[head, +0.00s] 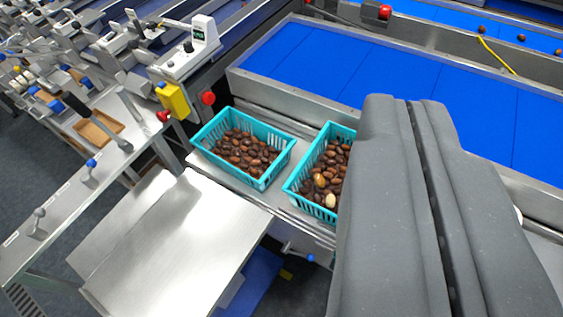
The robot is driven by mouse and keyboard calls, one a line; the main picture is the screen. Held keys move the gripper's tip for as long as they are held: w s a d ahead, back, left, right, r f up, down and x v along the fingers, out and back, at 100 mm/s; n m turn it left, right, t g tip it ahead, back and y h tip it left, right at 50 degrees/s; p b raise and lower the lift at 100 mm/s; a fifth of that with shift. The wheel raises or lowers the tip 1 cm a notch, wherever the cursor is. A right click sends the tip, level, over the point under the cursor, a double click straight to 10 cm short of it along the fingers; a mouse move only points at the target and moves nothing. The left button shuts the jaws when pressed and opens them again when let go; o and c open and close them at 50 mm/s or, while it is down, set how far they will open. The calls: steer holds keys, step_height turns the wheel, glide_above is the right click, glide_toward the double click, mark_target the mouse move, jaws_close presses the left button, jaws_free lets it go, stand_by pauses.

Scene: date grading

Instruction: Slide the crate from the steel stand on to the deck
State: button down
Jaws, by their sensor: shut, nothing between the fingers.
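Two teal crates filled with brown dates stand side by side on a narrow steel ledge (275,198) along the conveyor. The left crate (272,171) is fully in view. The right crate (290,186) is partly hidden behind my gripper and has a few paler dates. A flat, bare steel surface (175,245) lies in front of the left crate. I cannot tell which steel surface is the stand and which is the deck. My gripper (405,103) fills the right foreground, with its two grey fingers together. It is shut and empty, and overlaps the right crate in the picture; contact cannot be told.
A blue conveyor belt (345,75) with steel rims runs behind the crates. A scale with a display (190,50), a yellow box (175,102) and red knobs (208,98) stand left of the crates. A steel bench with a brown tray (98,130) is at the left.

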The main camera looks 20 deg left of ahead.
steer(key=w+a+f+m+g+h+b, duration=0.2)
steer(key=w+a+f+b, duration=0.15)
steer(key=w+f, duration=0.85)
steer(key=m+g+h+b, duration=0.1)
steer(key=g+b, duration=0.2)
steer(key=b, duration=0.9)
glide_toward(281, 158)
steer(key=x, duration=0.5)
steer(key=shift+a+r, duration=0.1)
steer(key=shift+r, duration=0.05)
steer(key=shift+w+d, duration=0.3)
steer(key=shift+w, duration=0.4)
steer(key=shift+s+f+b, duration=0.1)
steer(key=shift+f+b, duration=0.6)
steer(key=shift+b, duration=0.3)
